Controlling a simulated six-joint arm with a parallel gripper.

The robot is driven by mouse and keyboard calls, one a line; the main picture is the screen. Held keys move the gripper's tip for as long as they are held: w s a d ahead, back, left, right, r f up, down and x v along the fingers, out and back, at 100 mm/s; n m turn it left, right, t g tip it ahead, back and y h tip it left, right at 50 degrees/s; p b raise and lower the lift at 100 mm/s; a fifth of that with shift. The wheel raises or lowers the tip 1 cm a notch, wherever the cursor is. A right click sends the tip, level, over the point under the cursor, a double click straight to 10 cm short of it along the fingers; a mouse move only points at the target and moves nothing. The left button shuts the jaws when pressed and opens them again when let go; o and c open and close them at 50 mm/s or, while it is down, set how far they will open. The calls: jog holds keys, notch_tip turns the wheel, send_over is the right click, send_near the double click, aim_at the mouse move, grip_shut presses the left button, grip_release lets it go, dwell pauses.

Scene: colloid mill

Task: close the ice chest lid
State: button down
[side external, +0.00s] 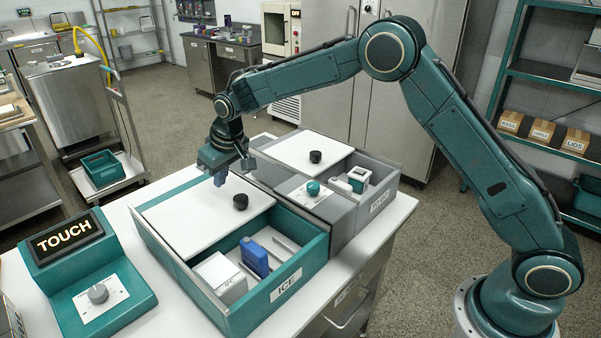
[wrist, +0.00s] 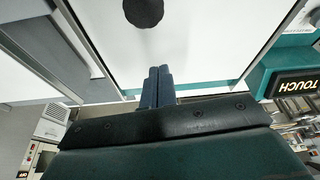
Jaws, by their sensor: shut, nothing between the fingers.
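The ice chest (side external: 312,246) is a teal box labelled ICE on the white bench. Its flat white lid (side external: 185,222) covers the far part and leaves the near part open. A black round knob (side external: 240,201) stands near the lid's near edge; it also shows at the top of the wrist view (wrist: 143,12). My gripper (side external: 221,181) is shut and empty, pointing down over the far part of the lid, behind the knob and apart from it. In the wrist view the two fingertips (wrist: 159,70) are together. I cannot tell whether they touch the lid.
Inside the open part are a white box (side external: 221,278) and a blue pack (side external: 254,257). A grey chest (side external: 345,222) with its own white lid (side external: 306,151) and black knob (side external: 316,156) adjoins on the right. A teal TOUCH console (side external: 85,270) stands on the left.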

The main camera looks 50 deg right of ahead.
aim_at(230, 202)
jog(key=shift+x, duration=0.8)
jog(key=shift+s+d, duration=0.15)
jog(key=shift+s, duration=0.85)
jog(key=shift+s+d, duration=0.15)
jog(key=shift+s, duration=0.85)
jog(key=shift+s, duration=0.15)
jog(key=s, duration=1.5)
jog(key=shift+s, duration=0.35)
jog(key=shift+s+f, duration=0.1)
jog(key=shift+f, duration=0.05)
